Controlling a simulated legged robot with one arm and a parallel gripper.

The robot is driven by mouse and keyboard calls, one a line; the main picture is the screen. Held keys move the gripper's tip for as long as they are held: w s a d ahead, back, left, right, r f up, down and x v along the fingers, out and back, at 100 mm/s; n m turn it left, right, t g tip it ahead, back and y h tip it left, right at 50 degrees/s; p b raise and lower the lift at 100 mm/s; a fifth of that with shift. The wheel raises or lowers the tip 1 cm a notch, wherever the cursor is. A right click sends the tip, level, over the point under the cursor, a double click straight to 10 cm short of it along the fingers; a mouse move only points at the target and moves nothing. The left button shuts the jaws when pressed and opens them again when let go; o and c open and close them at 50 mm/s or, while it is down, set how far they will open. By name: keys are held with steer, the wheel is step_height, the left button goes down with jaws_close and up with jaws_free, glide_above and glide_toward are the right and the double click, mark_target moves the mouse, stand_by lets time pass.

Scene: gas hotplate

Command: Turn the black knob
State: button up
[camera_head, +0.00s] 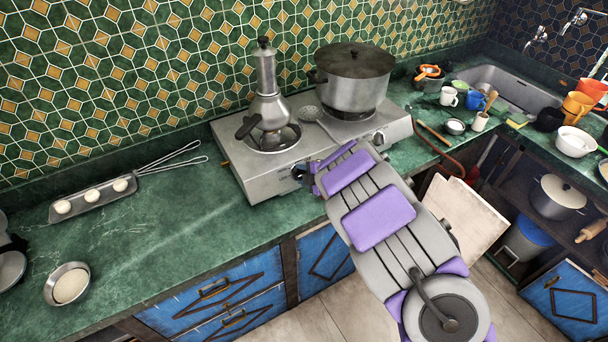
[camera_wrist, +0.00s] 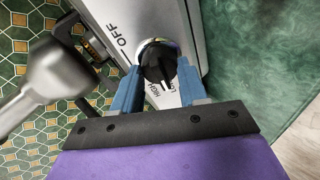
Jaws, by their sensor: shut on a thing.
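The black knob (camera_wrist: 158,65) sits on the front face of the silver gas hotplate (camera_head: 240,180), beside printed marks "OFF", "HIGH" and "LO". My gripper (camera_wrist: 157,85) is at the knob in the wrist view, with one blue-grey finger on each side of it, shut on it. In the head view my gripper (camera_head: 312,178) reaches the hotplate's front near its middle, and my arm hides part of that front. A dark knob part (camera_head: 300,171) shows just left of my gripper there.
A moka pot (camera_head: 268,108) stands on the left burner and a large lidded pot (camera_head: 355,85) on the right one. A slotted spoon (camera_head: 318,120) lies between them. A tray with dough balls (camera_head: 95,197) lies left. The counter left of the hotplate has free room.

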steer(key=shift+s+f, duration=0.15)
steer(key=shift+f, duration=0.05)
steer(key=o, duration=1)
steer(key=shift+a+r, duration=0.1)
steer(key=shift+o, duration=0.2)
steer(key=p+v, duration=0.3)
steer(key=v, duration=1.4)
steer(key=shift+s, duration=0.1)
